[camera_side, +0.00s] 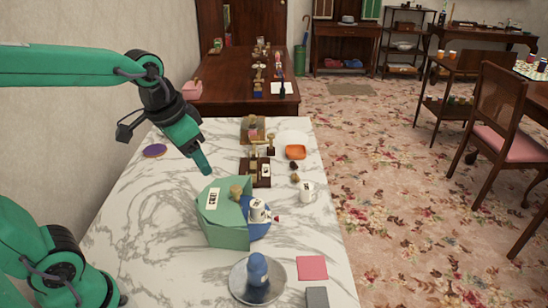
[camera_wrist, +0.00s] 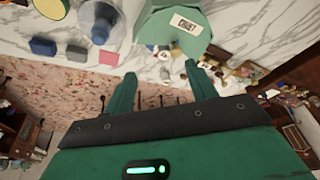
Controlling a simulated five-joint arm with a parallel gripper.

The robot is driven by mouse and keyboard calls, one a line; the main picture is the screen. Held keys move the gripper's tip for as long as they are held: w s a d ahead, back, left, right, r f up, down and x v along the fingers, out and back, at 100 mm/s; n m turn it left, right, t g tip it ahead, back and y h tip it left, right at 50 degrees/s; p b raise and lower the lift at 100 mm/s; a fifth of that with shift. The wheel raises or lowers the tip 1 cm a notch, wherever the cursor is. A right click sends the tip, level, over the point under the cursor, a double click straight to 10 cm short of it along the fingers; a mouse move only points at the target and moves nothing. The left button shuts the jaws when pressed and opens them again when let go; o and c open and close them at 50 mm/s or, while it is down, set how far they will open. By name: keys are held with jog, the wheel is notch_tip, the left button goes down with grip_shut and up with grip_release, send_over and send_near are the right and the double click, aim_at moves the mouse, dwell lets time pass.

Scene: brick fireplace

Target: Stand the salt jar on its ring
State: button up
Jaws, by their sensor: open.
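A small white jar with a dark-marked label (camera_side: 257,210) stands at the right of the green box (camera_side: 226,233), by a blue piece (camera_side: 259,231). It may be the salt jar, but its lettering is too small to read. I cannot make out a ring for certain. My gripper (camera_side: 206,169) is above the marble table, behind and left of the green box. In the wrist view my gripper (camera_wrist: 160,74) is open and empty.
A white mug (camera_side: 307,191), orange dish (camera_side: 295,152) and brown stand (camera_side: 257,174) are at the right and back. A pink block (camera_side: 312,268) and grey block (camera_side: 317,297) lie near the front right edge. The table's left side is mostly clear, except a purple disc (camera_side: 155,151).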

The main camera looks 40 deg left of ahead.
jog(key=s+n+t, duration=0.1)
jog(key=s, duration=0.6)
jog(key=shift+a+f+t, duration=0.15)
jog(key=shift+f+t, duration=0.1)
jog(key=shift+t, duration=0.15)
dwell(0.8)
